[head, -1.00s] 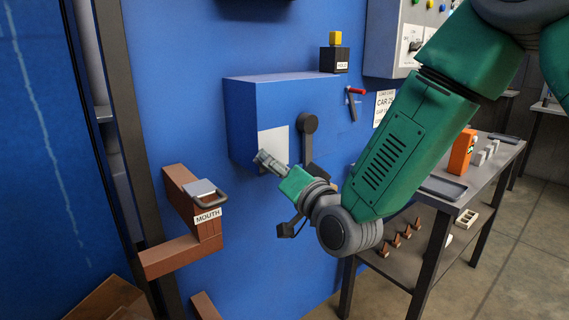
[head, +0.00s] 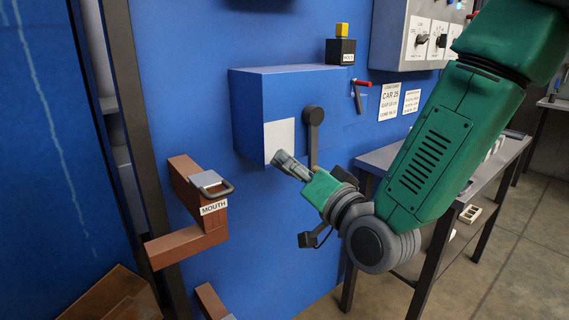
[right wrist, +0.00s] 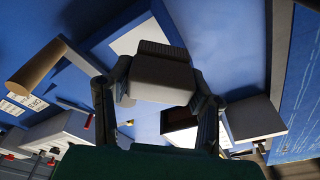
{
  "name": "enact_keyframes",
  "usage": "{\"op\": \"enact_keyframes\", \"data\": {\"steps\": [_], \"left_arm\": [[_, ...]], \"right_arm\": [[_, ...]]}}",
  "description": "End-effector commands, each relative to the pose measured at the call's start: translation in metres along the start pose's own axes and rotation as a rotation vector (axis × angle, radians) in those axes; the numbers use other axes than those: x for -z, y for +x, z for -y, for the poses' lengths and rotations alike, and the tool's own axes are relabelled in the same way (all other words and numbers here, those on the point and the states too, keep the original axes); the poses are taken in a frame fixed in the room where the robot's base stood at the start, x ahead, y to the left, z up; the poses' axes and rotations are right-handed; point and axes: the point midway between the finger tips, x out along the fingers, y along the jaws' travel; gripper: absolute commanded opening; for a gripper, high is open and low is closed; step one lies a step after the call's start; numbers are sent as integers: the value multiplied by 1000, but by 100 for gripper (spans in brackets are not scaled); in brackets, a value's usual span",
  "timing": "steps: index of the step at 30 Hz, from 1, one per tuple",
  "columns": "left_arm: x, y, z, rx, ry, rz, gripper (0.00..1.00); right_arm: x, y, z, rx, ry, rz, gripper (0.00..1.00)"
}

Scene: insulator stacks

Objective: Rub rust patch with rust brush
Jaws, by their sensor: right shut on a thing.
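My right gripper (head: 285,163) reaches in from the right and points at the lower part of a pale panel (head: 280,138) on the blue box. In the right wrist view its fingers are shut on a grey block (right wrist: 160,78) with a ridged edge. This may be the rust brush, but its bristles do not show clearly. The pale panel also shows in the right wrist view (right wrist: 130,38), behind the block. I cannot tell whether the block touches it. No rust patch can be clearly made out. My left gripper is not in view.
The blue box (head: 300,80) has a dark lever (head: 313,117) on its side. A brown bracket labelled MOUTH (head: 190,205) juts out to the left. Rusty-brown plates (head: 115,297) lie at the lower left. A grey table (head: 372,158) stands behind my right arm.

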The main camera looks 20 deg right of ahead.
Motion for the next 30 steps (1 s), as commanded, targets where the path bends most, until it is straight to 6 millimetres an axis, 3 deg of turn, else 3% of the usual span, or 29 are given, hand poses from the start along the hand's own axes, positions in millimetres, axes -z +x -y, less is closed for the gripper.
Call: {"op": "enact_keyframes", "data": {"steps": [14, 24, 30], "left_arm": [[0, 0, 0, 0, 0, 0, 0], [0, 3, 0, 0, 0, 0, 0], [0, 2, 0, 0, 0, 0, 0]], "right_arm": [[1, -7, 0, 0, 0, -1, 23], [5, -33, 0, -1, 0, -1, 23], [5, -34, 0, 0, -1, -1, 23]]}}
